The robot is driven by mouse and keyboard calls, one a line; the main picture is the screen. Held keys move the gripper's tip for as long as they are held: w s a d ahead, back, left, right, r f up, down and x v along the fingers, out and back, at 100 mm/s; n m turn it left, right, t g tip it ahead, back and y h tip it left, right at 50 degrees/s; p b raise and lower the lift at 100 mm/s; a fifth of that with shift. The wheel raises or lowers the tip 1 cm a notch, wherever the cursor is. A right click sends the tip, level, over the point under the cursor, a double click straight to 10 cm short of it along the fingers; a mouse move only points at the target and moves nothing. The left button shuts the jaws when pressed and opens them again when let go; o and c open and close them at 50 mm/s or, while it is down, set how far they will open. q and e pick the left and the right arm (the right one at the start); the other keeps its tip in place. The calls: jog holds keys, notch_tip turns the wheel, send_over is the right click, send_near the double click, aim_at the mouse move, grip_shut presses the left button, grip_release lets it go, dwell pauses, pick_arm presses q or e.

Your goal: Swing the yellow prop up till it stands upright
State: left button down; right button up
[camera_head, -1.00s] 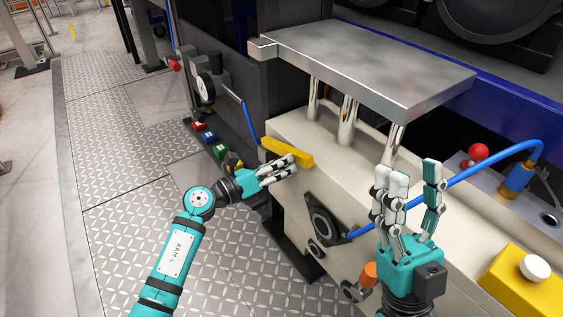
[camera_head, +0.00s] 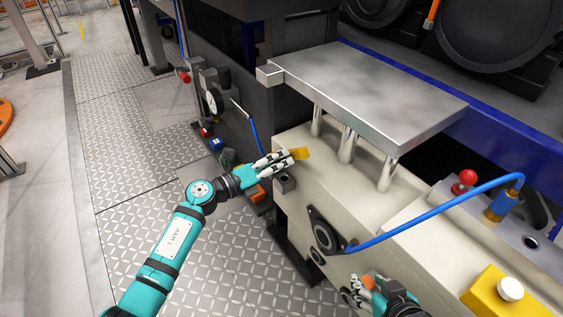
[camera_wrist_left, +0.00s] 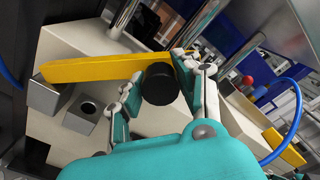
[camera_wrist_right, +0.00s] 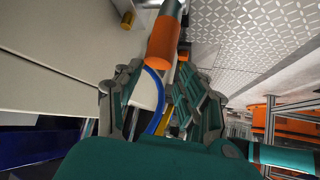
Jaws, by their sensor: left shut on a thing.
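The yellow prop (camera_head: 301,154) is a bar lying low along the beige machine body, below the steel plate. In the left wrist view the prop (camera_wrist_left: 95,69) runs across the picture, its left end at a grey block (camera_wrist_left: 46,97). My right gripper (camera_head: 366,294) is low by the machine's front face, open and empty. An orange cylindrical handle (camera_wrist_right: 163,43) lies ahead of its fingers.
The steel plate (camera_head: 370,95) stands on several bright posts above the prop. A blue hose (camera_head: 435,215) arches over the machine's right part, near a red knob (camera_head: 468,177) and a yellow box with a white button (camera_head: 490,290).

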pick_arm(q)
jog(key=w+a+r+n+p, duration=0.3)
jog(key=w+a+r+n, duration=0.2)
jog(key=w+a+n, duration=0.2)
jog(key=w+n, duration=0.2)
jog(key=n, duration=0.1)
jog(key=shift+w+r, duration=0.15)
jog(key=shift+w, duration=0.05)
pick_arm(e)
jog(key=s+d+f+g, duration=0.1)
jog(key=s+g, duration=0.1)
jog(key=s, duration=0.2)
jog(key=s+d+f+g+h, duration=0.1)
jog(key=s+d+g, duration=0.1)
jog(key=s, duration=0.3)
jog(key=shift+s+g, duration=0.25)
jog(key=shift+g, duration=0.45)
pick_arm(q)
jog(key=c, duration=0.9)
grip_release()
jog(key=v, duration=1.2)
